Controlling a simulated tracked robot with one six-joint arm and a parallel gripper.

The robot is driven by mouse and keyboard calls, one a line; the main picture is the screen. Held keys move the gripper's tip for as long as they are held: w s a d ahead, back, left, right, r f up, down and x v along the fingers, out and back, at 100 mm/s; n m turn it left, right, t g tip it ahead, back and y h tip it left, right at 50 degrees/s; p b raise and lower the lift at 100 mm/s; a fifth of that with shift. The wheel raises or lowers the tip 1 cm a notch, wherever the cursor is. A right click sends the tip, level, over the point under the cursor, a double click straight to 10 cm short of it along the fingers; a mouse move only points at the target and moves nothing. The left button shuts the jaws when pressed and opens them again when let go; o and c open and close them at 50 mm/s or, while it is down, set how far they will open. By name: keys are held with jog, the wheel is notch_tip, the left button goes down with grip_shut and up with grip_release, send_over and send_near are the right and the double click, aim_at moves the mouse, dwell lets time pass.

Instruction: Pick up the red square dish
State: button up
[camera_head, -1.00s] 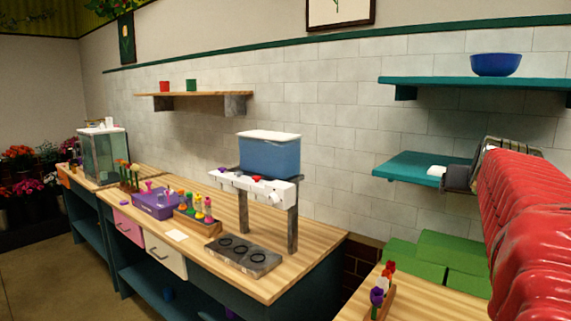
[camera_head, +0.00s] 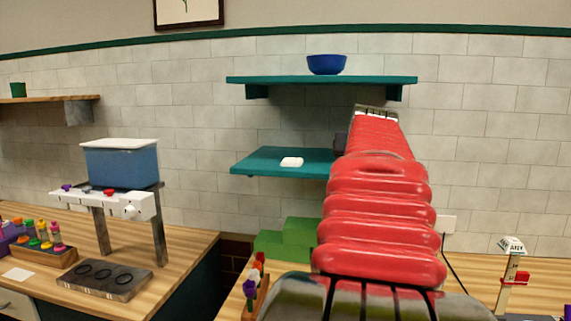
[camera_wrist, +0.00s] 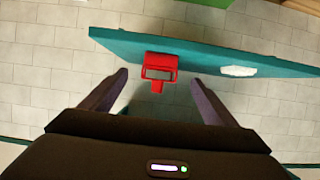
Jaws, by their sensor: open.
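The red square dish (camera_wrist: 160,68) shows in the wrist view as a squarish red frame with a short stub, at the edge of the lower teal shelf (camera_wrist: 115,40). My gripper (camera_wrist: 159,77) is open and empty. In the wrist picture its two dark fingers lie to either side of the dish, apart from it. How far the dish is from the fingertips in depth I cannot tell. In the head view, my red-sleeved arm hides the dish; the same teal shelf (camera_head: 262,163) shows left of the arm.
A white object (camera_head: 292,162) lies on the lower shelf. An upper teal shelf (camera_head: 290,80) above it bears a blue bowl (camera_head: 326,65). Green blocks (camera_head: 290,240) stand below.

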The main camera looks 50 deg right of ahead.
jog(key=shift+x, duration=3.45)
jog(key=shift+f, duration=0.1)
jog(key=shift+x, duration=2.55)
jog(key=shift+c, duration=0.3)
grip_shut()
